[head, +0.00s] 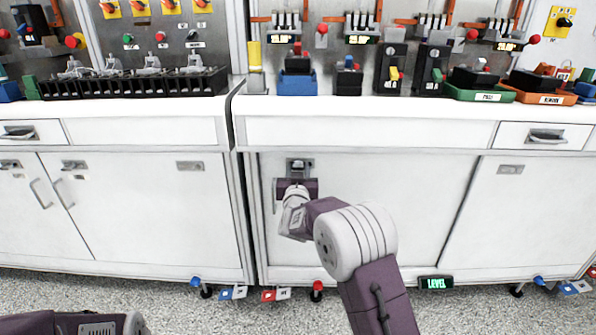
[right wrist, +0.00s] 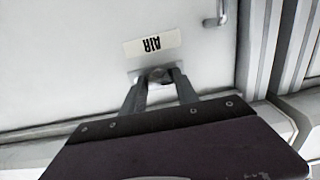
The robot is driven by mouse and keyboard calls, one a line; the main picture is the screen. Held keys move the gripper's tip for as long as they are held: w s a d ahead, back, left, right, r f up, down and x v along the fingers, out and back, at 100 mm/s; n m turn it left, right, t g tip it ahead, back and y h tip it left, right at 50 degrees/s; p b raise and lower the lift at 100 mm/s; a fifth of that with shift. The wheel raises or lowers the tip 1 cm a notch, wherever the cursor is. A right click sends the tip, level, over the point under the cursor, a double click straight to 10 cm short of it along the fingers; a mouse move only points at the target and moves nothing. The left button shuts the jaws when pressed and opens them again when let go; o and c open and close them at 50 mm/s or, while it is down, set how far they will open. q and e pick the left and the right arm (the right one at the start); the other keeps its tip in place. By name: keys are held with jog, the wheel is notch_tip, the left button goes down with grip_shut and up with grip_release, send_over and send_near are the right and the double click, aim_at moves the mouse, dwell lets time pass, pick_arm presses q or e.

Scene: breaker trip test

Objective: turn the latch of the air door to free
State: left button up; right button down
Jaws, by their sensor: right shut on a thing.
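The air door (head: 400,215) is a white cabinet door under the middle counter, and it looks closed. Its latch plate (head: 300,164) shows just above my right gripper (head: 297,178) in the head view. In the right wrist view, the AIR label (right wrist: 152,45) appears upside down. There the grey latch (right wrist: 158,74) sits between the two fingertips of my right gripper (right wrist: 160,84), which is shut on it. The fingers partly hide the latch, so its exact angle is hard to tell. My left gripper is not in view; only part of my left arm shows at bottom left.
A door handle (head: 275,196) stands left of my right gripper. The counter (head: 370,106) above carries breakers and trays, including a green tray (head: 480,94). Coloured tags and casters show along the cabinet base. The floor in front is clear apart from my arms.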

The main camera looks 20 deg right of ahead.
jog(key=m+b, duration=0.1)
jog(key=m, duration=0.3)
jog(key=shift+f+b, duration=0.15)
jog(key=shift+b, duration=0.2)
jog(key=m+b, duration=0.2)
jog(key=m, duration=0.3)
jog(key=m+b, duration=0.3)
jog(key=m, duration=0.2)
jog(key=shift+b, duration=0.35)
jog(key=shift+m+b, duration=1)
jog(key=shift+m, duration=1)
jog(key=c, duration=0.9)
grip_release()
